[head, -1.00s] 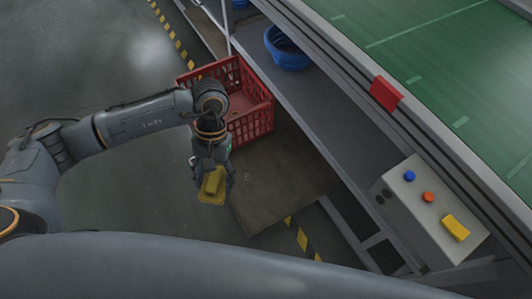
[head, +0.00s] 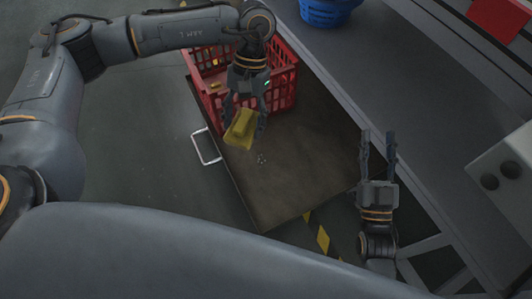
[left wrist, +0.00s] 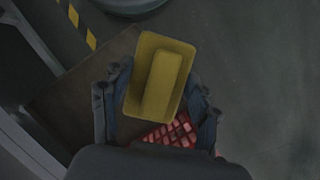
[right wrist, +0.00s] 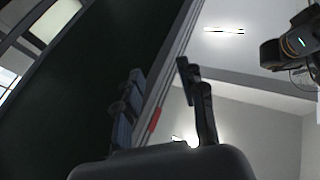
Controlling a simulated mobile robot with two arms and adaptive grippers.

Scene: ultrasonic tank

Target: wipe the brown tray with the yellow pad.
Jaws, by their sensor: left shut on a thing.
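The yellow pad (head: 241,130) is held in my left gripper (head: 243,122), whose fingers close on it from both sides. The pad, with its raised grip block, also shows between the fingers in the left wrist view (left wrist: 160,75). The brown tray (head: 285,180) is a wide flat board with a white handle (head: 206,147) on its left side. The pad is over the tray's left part; I cannot tell whether it touches. My right gripper (head: 378,145) is open and empty, pointing up beside the tray's right edge. Its spread fingers show in the right wrist view (right wrist: 160,95).
A red crate (head: 283,82) stands on the far part of the tray with small items inside. A blue basket (head: 328,12) sits on the grey shelf (head: 400,75) to the right. A grey control box (head: 505,170) is at the right edge. The tray's near part is clear.

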